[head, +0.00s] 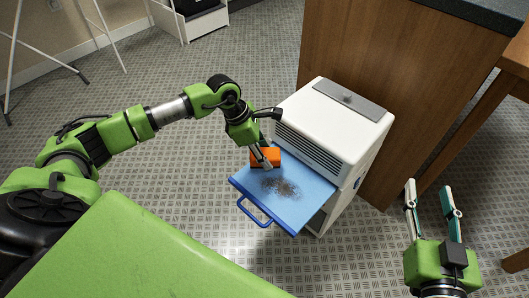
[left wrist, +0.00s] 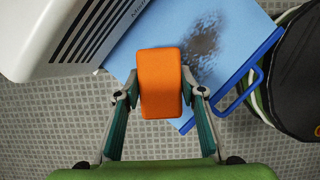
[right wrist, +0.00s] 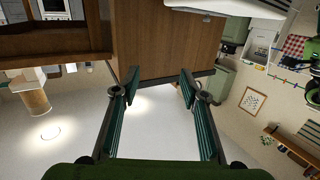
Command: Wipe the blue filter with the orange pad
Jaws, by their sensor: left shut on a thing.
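The blue filter (head: 309,188) is a flat tray with a handle, pulled out from the front of a white air-cleaner unit (head: 325,125). A dark dusty patch lies on its middle; the filter and patch also show in the left wrist view (left wrist: 225,62). My left gripper (head: 264,161) is shut on the orange pad (head: 268,154), at the filter's far left edge beside the dirt. In the left wrist view the pad (left wrist: 160,85) sits between the fingertips, overlapping the filter's edge. Whether it touches the filter is unclear. My right gripper (head: 432,190) is open and empty, right of the unit.
A wooden cabinet (head: 400,100) stands directly behind the unit, and a wooden table (head: 512,65) is at the right edge. A white stand (head: 200,22) is at the back.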

